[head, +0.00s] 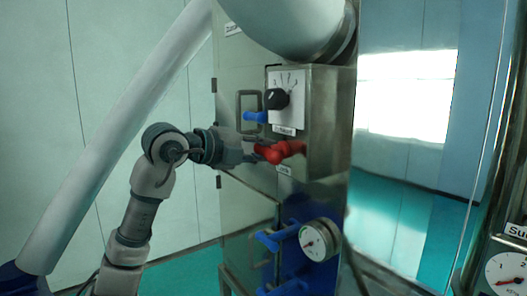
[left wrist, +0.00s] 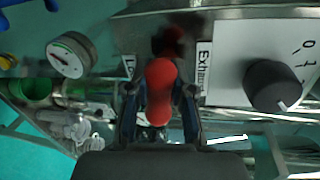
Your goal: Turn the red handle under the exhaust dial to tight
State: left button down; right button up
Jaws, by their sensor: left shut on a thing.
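The red handle (head: 279,151) sticks out of the steel cabinet, below the exhaust dial. My left gripper (head: 254,154) reaches it from the left and is shut on it. In the left wrist view the red handle (left wrist: 160,90) lies between the two fingers of my left gripper (left wrist: 160,112). The exhaust dial is a black knob (head: 276,99) on a white plate; it also shows in the left wrist view (left wrist: 272,86), next to a label reading "Exhaust". My right gripper is not in view.
A blue handle (head: 255,117) sits left of the black knob. A round gauge (head: 314,242) with blue fittings is lower on the cabinet (head: 328,110). A large pipe (head: 290,25) is above. Another gauge (head: 508,273) stands at the far right.

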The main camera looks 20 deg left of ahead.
pick_arm(q)
jog(key=shift+f+n+h, duration=0.15)
jog(key=shift+n+h, duration=0.15)
jog(key=shift+n, duration=0.5)
jog(key=c, duration=1.1)
grip_release()
jog(key=shift+w, duration=0.1)
jog(key=shift+o, duration=0.5)
jog(key=shift+w+a+f, duration=0.15)
jog(key=shift+w, duration=0.05)
jog(key=shift+s+a, duration=0.1)
jog(key=v, duration=1.1)
jog(key=shift+a, duration=0.45)
jog(key=shift+s+d+r, duration=0.15)
jog(key=shift+d+r, duration=0.05)
